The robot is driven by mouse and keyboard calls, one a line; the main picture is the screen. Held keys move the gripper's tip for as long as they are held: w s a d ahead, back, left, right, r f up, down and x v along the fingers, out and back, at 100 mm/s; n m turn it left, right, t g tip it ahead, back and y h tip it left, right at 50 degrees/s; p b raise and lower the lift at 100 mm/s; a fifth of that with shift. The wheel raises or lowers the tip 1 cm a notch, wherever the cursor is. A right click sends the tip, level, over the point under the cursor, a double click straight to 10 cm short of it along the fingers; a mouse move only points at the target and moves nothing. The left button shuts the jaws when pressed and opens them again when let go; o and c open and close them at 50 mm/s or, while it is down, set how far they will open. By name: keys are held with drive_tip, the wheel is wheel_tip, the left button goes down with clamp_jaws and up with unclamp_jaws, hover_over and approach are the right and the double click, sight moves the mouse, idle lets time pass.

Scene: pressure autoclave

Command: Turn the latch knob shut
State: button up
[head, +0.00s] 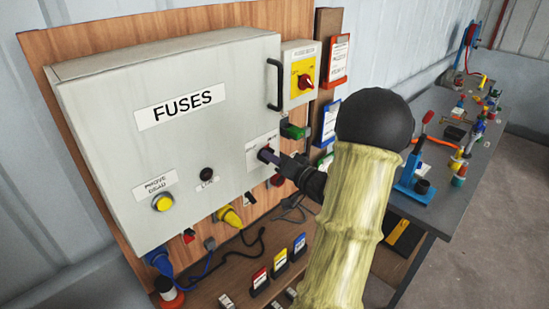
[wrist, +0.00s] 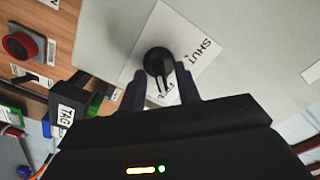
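The latch knob (wrist: 157,62) is a black round knob with a bar, on a white label on the grey door of the FUSES box (head: 85,120). In the wrist view its bar points down toward my gripper. The word SHUT (wrist: 205,50) is printed to the right of the knob; another word below is partly covered and I cannot read it. My gripper (wrist: 159,88) is open, with one dark finger on each side of the bar and gaps visible. In the head view my gripper (head: 272,159) is at the label and mostly hides the knob.
A black door handle (head: 275,84) is above the knob. A red and yellow rotary switch (head: 304,82) is to its right. A red round button (wrist: 20,46) and hanging tags are beside the box. A grey bench (head: 440,200) with tools stands at right.

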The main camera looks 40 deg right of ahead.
clamp_jaws()
drive_tip(key=shift+n+b, duration=0.35)
drive_tip(key=shift+n, duration=0.05)
drive_tip(key=n+b, duration=0.5)
drive_tip(key=b, duration=0.1)
drive_tip(key=n+b, duration=0.6)
drive_tip(key=b, duration=0.1)
drive_tip(key=n+b, duration=0.6)
drive_tip(key=shift+a, duration=0.35)
drive_tip(key=shift+n, duration=0.3)
